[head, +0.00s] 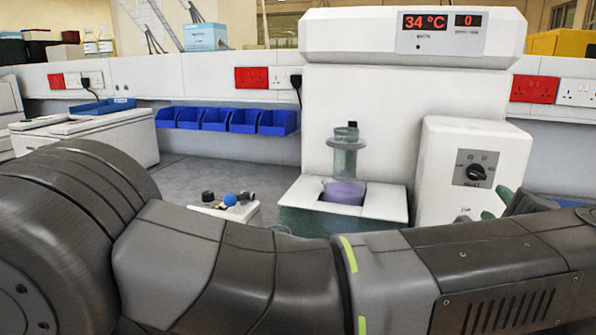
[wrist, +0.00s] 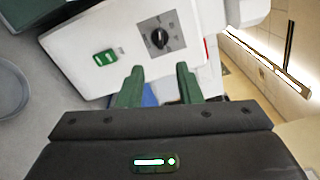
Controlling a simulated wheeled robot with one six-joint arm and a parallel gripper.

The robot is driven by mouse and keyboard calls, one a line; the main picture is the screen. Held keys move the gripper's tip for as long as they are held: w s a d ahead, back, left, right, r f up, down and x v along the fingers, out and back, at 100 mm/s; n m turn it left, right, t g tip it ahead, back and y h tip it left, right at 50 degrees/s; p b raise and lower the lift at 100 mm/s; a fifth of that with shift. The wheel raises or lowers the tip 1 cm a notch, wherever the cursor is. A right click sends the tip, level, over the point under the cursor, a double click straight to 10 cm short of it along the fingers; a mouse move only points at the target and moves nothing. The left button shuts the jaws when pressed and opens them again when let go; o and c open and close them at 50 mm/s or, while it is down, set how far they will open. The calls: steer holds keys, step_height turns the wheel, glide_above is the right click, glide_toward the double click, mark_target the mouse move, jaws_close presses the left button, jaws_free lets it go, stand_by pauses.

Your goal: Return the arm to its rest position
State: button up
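My arm (head: 250,262) stretches across the whole front of the head view, bent, with its far links running to the right edge. My gripper shows in the wrist view (wrist: 158,84) as two green fingers, parallel with a clear gap and nothing between them. In the head view, green finger parts (head: 495,202) show at the right, partly hidden behind my arm. The fingers point towards the white control box with a black dial (head: 462,185), which also shows in the wrist view (wrist: 125,45). I cannot tell how far apart they are.
A white machine (head: 405,50) reads 34 °C and 0. A glass vessel with purple liquid (head: 345,190) stands in its bath. Blue bins (head: 215,119) line the wall. Small items (head: 229,199) sit behind my arm. A round grey dish (wrist: 10,97) lies left.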

steer(key=x, duration=1.2)
steer(key=shift+w+p, duration=0.2)
steer(key=shift+p, duration=0.2)
steer(key=shift+w+r+p, duration=0.1)
steer(key=shift+r+p, duration=0.05)
steer(key=shift+p, duration=0.45)
steer(key=shift+r+m+p, duration=0.1)
steer(key=shift+m+p, duration=0.6)
steer(key=shift+p, duration=0.15)
steer(key=m+p, duration=0.4)
steer(key=p, duration=0.4)
steer(key=shift+m, duration=0.4)
glide_toward(477, 173)
steer(key=x, duration=0.2)
steer(key=shift+w+d+b, duration=0.15)
steer(key=shift+w+b, duration=0.1)
steer(key=shift+b, duration=0.05)
steer(key=shift+f, duration=0.2)
